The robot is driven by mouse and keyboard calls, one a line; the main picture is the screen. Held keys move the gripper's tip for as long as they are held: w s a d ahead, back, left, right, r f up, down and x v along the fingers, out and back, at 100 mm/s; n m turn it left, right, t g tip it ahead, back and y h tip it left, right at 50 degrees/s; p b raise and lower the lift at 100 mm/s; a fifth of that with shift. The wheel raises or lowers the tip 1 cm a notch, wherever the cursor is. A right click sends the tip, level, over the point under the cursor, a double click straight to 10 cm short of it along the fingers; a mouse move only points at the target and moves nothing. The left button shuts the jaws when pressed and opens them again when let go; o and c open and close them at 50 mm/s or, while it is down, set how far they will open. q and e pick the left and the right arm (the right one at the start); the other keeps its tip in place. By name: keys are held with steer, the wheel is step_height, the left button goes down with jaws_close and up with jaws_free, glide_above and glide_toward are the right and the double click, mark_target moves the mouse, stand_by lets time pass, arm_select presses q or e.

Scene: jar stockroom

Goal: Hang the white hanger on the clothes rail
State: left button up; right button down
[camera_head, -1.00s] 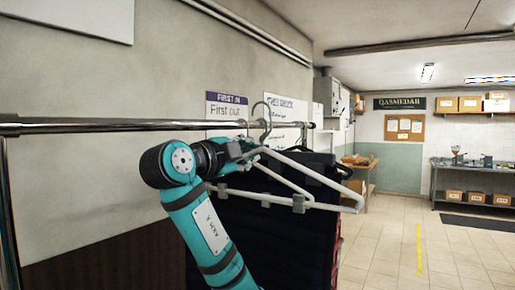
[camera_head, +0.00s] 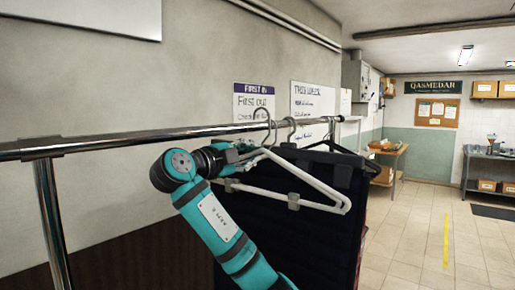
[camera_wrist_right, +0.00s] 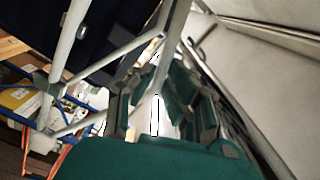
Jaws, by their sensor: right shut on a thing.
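The white hanger (camera_head: 315,185) hangs tilted in front of dark garments in the head view, its lower bar carrying grey clips. My right gripper (camera_head: 246,155) is shut on it near its top, just below the clothes rail (camera_head: 170,134). In the right wrist view the gripper (camera_wrist_right: 160,105) has a white bar of the hanger (camera_wrist_right: 157,75) between its fingers. A hook (camera_head: 261,112) rises over the rail just above the gripper; I cannot tell whether it rests on the rail. My left gripper is out of view.
Dark garments (camera_head: 300,235) hang close behind the hanger, with another hook (camera_head: 291,121) on the rail to the right. A metal post (camera_head: 52,220) supports the rail at the left. Open tiled floor (camera_head: 415,225) lies to the right.

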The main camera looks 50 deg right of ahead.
steer(key=shift+w+a+f+p, duration=0.1)
steer(key=shift+w+f+p, duration=0.15)
steer(key=shift+w+f, duration=0.45)
steer(key=shift+w+f+p, duration=0.25)
steer(key=shift+w+p, duration=0.05)
steer(key=shift+w, duration=0.7)
steer(key=shift+w+a+f+p, duration=0.1)
steer(key=shift+w+f+p, duration=0.15)
steer(key=shift+w+f, duration=0.45)
steer(key=shift+w+r, duration=0.1)
steer(key=shift+r, duration=0.15)
steer(key=c, duration=1.2)
jaws_free()
steer(key=shift+c, duration=0.2)
